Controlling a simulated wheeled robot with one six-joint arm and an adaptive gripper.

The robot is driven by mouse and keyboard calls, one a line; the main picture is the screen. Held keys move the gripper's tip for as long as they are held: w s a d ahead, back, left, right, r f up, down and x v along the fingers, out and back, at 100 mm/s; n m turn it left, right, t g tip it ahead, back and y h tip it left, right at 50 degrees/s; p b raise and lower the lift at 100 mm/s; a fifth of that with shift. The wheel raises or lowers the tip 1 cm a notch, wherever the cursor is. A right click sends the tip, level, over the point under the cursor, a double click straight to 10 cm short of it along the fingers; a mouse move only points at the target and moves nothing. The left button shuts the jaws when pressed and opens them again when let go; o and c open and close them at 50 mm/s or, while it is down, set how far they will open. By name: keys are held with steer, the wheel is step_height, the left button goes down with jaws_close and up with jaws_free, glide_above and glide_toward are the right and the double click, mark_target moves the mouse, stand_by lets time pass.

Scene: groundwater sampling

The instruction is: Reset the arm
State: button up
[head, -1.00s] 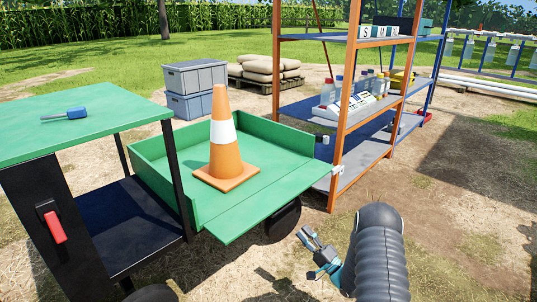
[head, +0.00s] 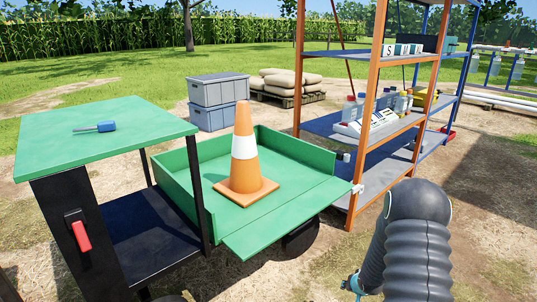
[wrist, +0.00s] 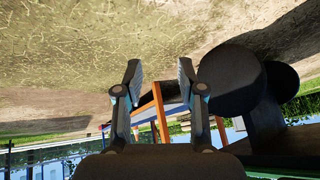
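My arm (head: 418,245) is dark and ribbed and bends at the lower right of the head view. My gripper is mostly hidden behind it there; only a small teal part shows low beside the arm. In the wrist view my gripper (wrist: 160,76) has two fingers standing well apart, with nothing between them. The wrist picture is upside down, with ground at the top and sky at the bottom.
A green cart (head: 285,235) carries an orange cone (head: 245,170). A blue screwdriver (head: 95,128) lies on the green tabletop (head: 60,150). An orange and blue shelf rack (head: 385,180) holds bottles. Grey crates (head: 218,103) stand behind. Bare ground lies right of my arm.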

steer(key=s+a+r+n+p, duration=0.1)
steer(key=s+a+r+p, duration=0.2)
steer(key=s+r, duration=0.8)
steer(key=s+a+r+n+p, duration=0.1)
steer(key=s+a+r+p, duration=0.2)
steer(key=s+r, duration=0.9)
steer(key=s+a+r+n+g+p, duration=0.1)
steer(key=s+a+r+p, duration=0.2)
steer(key=r, duration=2.3)
steer(key=s+a, duration=0.4)
steer(key=s, duration=0.4)
steer(key=shift+s+a+n, duration=0.2)
steer(key=shift+s+n, duration=0.1)
steer(key=shift+s, duration=0.05)
